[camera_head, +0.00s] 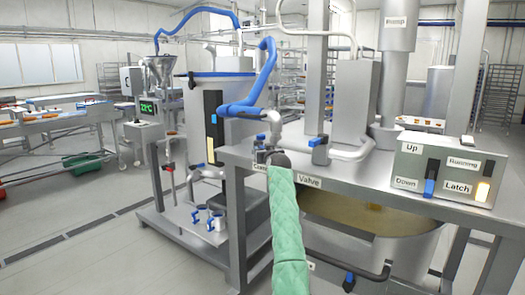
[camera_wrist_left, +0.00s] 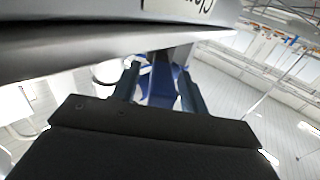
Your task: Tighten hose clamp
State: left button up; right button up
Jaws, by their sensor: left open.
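The hose clamp (camera_head: 261,143), a small grey fitting with a blue part, sits at the near left corner of the steel table, below the end of a blue hose (camera_head: 262,78). A label partly hidden by my arm is just below it. My left gripper (camera_head: 274,156), on a green-sleeved arm, is at this corner and mostly hidden by its own wrist. In the left wrist view my open fingers (camera_wrist_left: 160,88) stand either side of a blue part (camera_wrist_left: 162,82), under the table edge. I cannot tell whether they touch it. My right gripper is not in view.
A blue-handled valve (camera_head: 318,141) stands right of the clamp, above the label "Valve". A control box (camera_head: 444,170) with switches sits on the table's right. A large round vessel (camera_head: 385,240) is under the table. The floor at left is mostly clear.

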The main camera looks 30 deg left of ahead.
pick_arm(q)
jog(key=b+v, duration=0.1)
jog(key=v, duration=0.5)
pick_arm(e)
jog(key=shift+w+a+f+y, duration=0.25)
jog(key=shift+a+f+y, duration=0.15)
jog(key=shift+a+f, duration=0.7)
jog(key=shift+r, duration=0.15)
